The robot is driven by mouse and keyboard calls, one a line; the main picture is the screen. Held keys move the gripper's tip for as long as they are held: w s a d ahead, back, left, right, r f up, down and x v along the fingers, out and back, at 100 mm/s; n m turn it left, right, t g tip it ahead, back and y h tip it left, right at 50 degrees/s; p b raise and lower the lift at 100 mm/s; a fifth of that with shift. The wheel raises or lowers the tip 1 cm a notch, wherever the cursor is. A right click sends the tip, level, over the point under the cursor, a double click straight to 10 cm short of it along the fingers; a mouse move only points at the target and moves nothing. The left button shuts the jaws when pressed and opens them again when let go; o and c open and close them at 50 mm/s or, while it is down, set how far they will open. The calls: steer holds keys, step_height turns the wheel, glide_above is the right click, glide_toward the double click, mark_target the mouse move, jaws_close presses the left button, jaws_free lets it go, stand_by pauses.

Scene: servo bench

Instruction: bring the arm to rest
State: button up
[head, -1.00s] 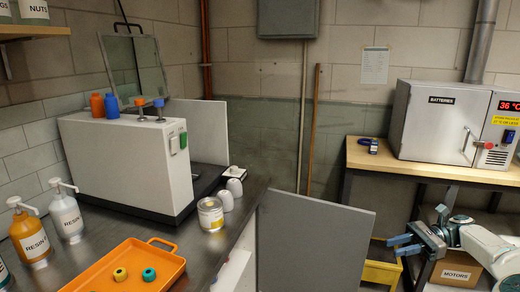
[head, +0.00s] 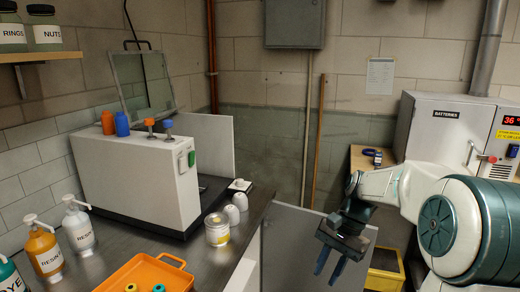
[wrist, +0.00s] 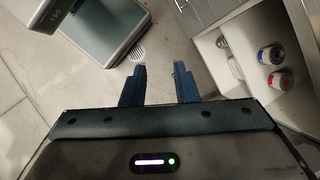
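My gripper (head: 328,265) hangs at the lower right of the head view, with its two blue fingers pointing down. The fingers are apart with nothing between them. It is in front of the grey panel at the bench's right end and touches nothing that I can see. In the wrist view my gripper (wrist: 160,82) also shows open and empty, above a pale floor (wrist: 178,60).
The steel bench (head: 205,255) on the left carries an orange tray (head: 120,275), a white machine (head: 135,175) and a tin (head: 217,230). A battery cabinet (head: 435,125) stands at right. The wrist view shows an open compartment with jars (wrist: 272,55).

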steer(key=s+r+n+t+h+p, duration=0.2)
steer(key=s+r+n+t, duration=0.1)
steer(key=s, duration=0.5)
steer(key=s+a+r+n+t+h+p, duration=0.1)
steer(key=s+r+n+t+h+p, duration=0.1)
steer(key=s+n, duration=0.3)
steer(key=s+t, duration=0.1)
steer(key=s, duration=0.2)
steer(key=shift+s+r+n+p, duration=0.3)
steer(key=shift+s+r+p, duration=0.05)
steer(key=shift+r, duration=0.05)
steer(key=shift+a, duration=0.15)
